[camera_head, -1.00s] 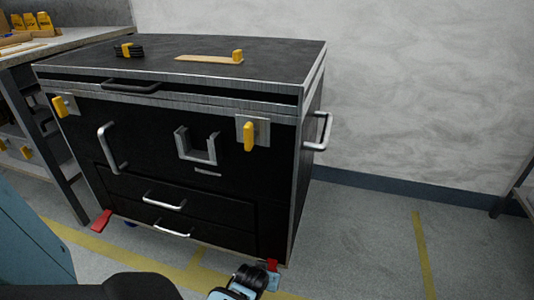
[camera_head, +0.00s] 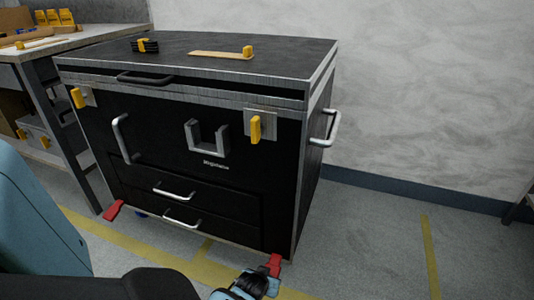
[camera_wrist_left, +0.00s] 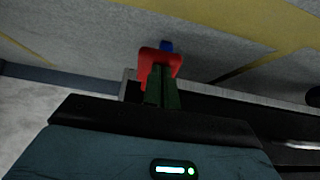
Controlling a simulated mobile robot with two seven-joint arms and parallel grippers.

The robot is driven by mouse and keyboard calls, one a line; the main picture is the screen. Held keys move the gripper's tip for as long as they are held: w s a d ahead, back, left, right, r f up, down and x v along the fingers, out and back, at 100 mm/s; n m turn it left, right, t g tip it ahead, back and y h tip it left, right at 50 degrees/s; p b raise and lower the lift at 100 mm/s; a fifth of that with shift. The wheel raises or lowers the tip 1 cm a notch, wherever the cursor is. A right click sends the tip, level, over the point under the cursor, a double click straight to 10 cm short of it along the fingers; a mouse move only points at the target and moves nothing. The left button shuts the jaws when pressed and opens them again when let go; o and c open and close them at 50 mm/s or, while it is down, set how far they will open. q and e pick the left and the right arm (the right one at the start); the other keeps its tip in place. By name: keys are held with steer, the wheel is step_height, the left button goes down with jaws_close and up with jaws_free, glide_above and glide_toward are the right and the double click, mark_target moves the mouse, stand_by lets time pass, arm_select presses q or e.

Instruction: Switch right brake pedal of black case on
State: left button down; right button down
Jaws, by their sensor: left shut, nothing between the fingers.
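The black case (camera_head: 165,165) stands on the floor, with red brake pedals at its two lower front corners. The right brake pedal (camera_head: 275,262) is at the bottom right corner, and the left pedal (camera_head: 114,210) is at the bottom left. My left gripper (camera_wrist_left: 162,78) is shut and empty. In the left wrist view its fingertips overlap the red pedal (camera_wrist_left: 160,55); I cannot tell whether they touch it. In the head view the left gripper (camera_head: 265,282) is at the pedal's lower end. The pedal's exact tilt is unclear. My right gripper is not in view.
A workbench (camera_head: 95,42) with yellow boxes stands at the left. The case has a side handle (camera_head: 328,130) and yellow latches (camera_head: 256,130). The floor (camera_head: 380,240) to the right is clear up to the wall, with yellow tape lines.

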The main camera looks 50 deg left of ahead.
arm_select(q)
steer(key=shift+s+f, duration=0.1)
steer(key=shift+f, duration=0.2)
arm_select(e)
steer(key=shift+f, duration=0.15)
arm_select(q)
steer(key=shift+d, duration=0.1)
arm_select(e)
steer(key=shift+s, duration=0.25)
